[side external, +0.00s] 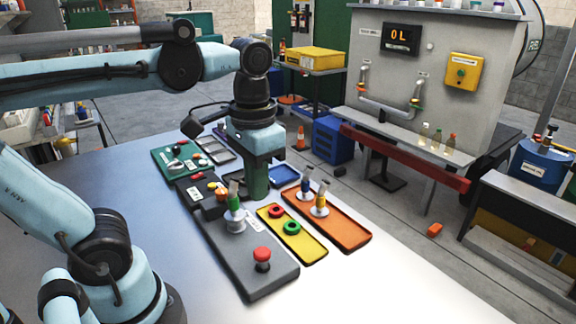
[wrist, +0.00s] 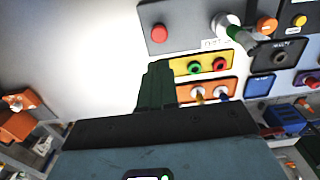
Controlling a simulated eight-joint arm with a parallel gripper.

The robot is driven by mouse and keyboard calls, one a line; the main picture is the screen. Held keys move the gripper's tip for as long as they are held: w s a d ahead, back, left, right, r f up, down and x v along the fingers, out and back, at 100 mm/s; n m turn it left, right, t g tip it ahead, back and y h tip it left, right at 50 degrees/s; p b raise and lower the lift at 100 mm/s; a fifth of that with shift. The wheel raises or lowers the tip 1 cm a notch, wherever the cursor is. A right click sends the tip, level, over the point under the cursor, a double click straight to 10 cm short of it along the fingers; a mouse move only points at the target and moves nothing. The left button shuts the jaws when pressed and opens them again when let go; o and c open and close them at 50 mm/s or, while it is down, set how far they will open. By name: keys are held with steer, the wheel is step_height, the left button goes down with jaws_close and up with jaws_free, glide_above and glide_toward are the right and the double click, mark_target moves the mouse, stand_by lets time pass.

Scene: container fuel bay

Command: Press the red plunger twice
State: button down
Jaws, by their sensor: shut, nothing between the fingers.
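In the wrist view the plunger (wrist: 159,33) shows at the upper middle, on the end of the grey panel (wrist: 185,14). My gripper (side external: 257,192) has dark green fingers, shut and empty. In the side view it appears beyond the plunger, above the trays and panels, and is apart from the plunger. In the wrist view my gripper's fingers (wrist: 157,72) point up toward the plunger, with a gap between them.
A green-handled lever (side external: 234,208) rises from the same grey panel. A yellow tray (side external: 302,246) with red and green rings and an orange tray (side external: 350,234) with two nozzles lie beside it. The display (side external: 400,39) reads 0L. The near table is bare.

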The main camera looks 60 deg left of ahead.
mark_target(261, 251)
step_height(261, 251, down, 12)
steer(key=shift+f, duration=0.15)
stand_by(0.6)
steer(key=shift+f, duration=0.1)
steer(key=shift+f, duration=1.45)
steer(key=shift+r, duration=0.1)
step_height(261, 251, up, 14)
stand_by(0.5)
stand_by(2.5)
steer(key=shift+s+a+f+m+t+h, duration=0.1)
steer(key=shift+f+t+h, duration=0.05)
steer(key=shift+t+h, duration=0.95)
steer(key=shift+s+a+f+m+t+h, duration=0.1)
steer(key=shift+a+f+t+h, duration=0.1)
steer(key=shift+t+h, duration=0.85)
steer(key=shift+s+a+f+m+t+h, duration=0.1)
steer(key=shift+f+t+h, duration=0.05)
steer(key=shift+t+h, duration=0.95)
